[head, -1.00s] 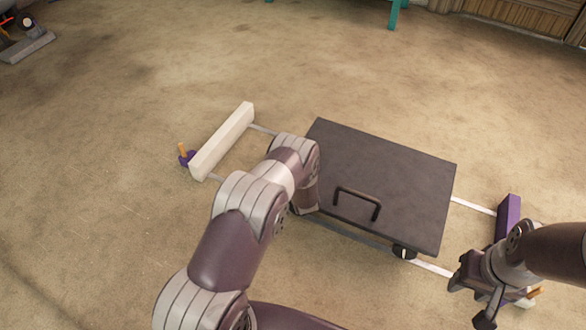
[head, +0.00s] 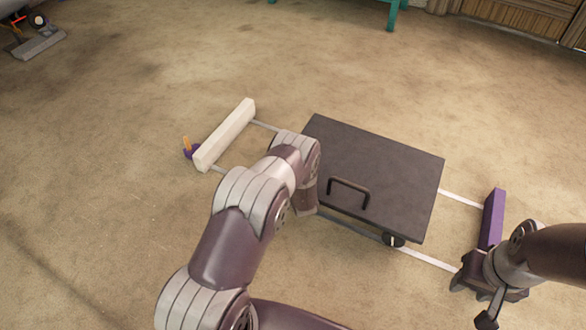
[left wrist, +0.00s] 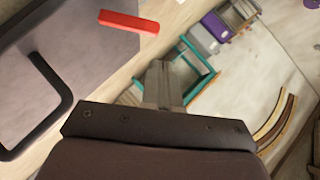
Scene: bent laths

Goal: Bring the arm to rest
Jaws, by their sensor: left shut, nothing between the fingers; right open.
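My left arm (head: 235,235) reaches up from the bottom of the head view, and its end lies at the near left edge of the dark board. The left gripper itself is hidden there. In the left wrist view my left gripper (left wrist: 163,85) has its fingers together, with nothing between them. My right gripper (head: 472,300) is open and empty at the lower right of the head view. It overlaps the near end of the purple block (head: 493,218) in the picture; I cannot tell whether they touch.
A dark board (head: 385,165) with a handle (head: 349,190) lies across pale rails between the white block (head: 225,135) and the purple block. The left wrist view shows a red bar (left wrist: 128,22), a teal frame (left wrist: 197,70) and curved brown strips (left wrist: 277,122). Floor beyond the board is clear.

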